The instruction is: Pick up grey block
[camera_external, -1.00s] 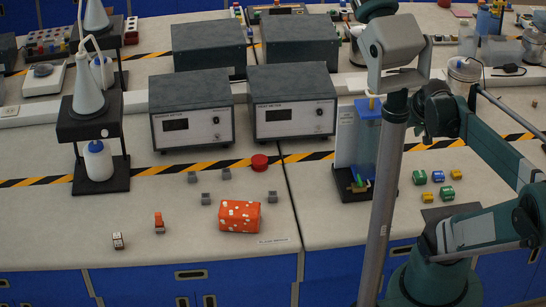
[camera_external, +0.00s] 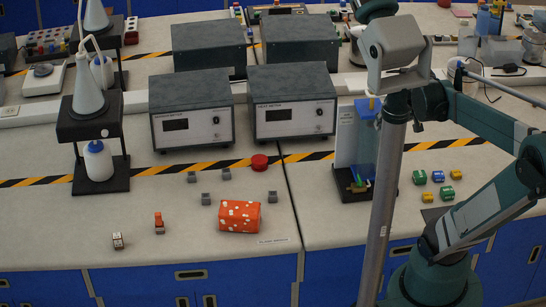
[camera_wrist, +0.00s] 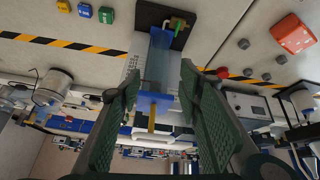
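Several small grey blocks lie on the left bench: one (camera_external: 192,177) and another (camera_external: 226,173) near the striped tape, one (camera_external: 206,198) in the middle, and one (camera_external: 272,196) right of the orange box. A grey block (camera_external: 160,230) also sits under a small orange piece. The wrist view shows grey blocks (camera_wrist: 243,44) at upper right. My gripper (camera_external: 417,126) is raised over the right bench, partly hidden by the pole, far right of these blocks. In the wrist view its green-padded fingers (camera_wrist: 158,72) are spread, with nothing held between them.
An orange speckled box (camera_external: 239,217) and a red button (camera_external: 260,162) are near the blocks. Two grey meters (camera_external: 292,105) stand behind. A clear-and-blue stand (camera_external: 357,150) and the pole (camera_external: 385,210) stand between my gripper and the blocks. Coloured blocks (camera_external: 437,176) lie at right.

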